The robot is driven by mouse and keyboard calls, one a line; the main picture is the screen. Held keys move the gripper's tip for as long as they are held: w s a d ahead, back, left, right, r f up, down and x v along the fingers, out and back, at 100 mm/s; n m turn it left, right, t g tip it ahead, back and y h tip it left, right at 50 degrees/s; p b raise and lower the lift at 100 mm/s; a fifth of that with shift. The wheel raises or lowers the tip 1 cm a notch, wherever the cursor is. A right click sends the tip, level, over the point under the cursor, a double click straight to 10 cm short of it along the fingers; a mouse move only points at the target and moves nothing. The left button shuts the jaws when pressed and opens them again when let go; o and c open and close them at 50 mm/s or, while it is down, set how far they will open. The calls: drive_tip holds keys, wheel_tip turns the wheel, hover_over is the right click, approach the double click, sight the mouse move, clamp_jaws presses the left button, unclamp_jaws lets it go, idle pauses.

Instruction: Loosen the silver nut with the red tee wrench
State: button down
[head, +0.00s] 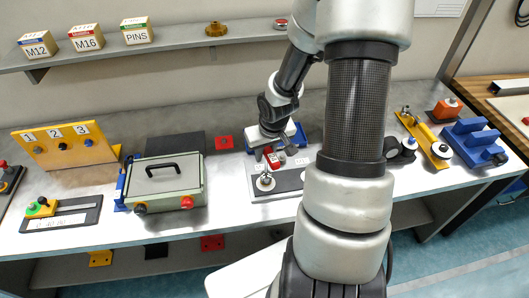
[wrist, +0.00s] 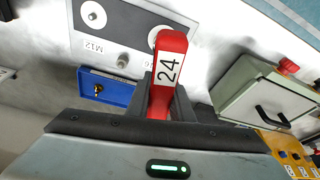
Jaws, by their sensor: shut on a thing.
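My gripper (wrist: 165,98) is shut on the red tee wrench (wrist: 168,62), marked 24. In the head view the red wrench (head: 273,159) shows just under the jaws, above the back of the dark plate. A silver nut on a round washer (head: 265,182) stands at the plate's front left, apart from the wrench. In the wrist view the dark plate (wrist: 118,28) carries a round silver fitting (wrist: 93,14), and another is partly hidden behind the wrench. The wrench's working end is hidden, so I cannot tell whether it touches a nut.
A blue tray (wrist: 107,90) with a brass piece lies beside the plate. A grey lidded box (head: 163,184) with a black handle stands to the left. A yellow lever fixture (head: 425,140) and blue blocks (head: 470,142) are at the right. My arm hides part of the bench.

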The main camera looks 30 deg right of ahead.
drive_tip(key=shift+w+r, duration=0.15)
drive_tip(key=shift+r, duration=2.85)
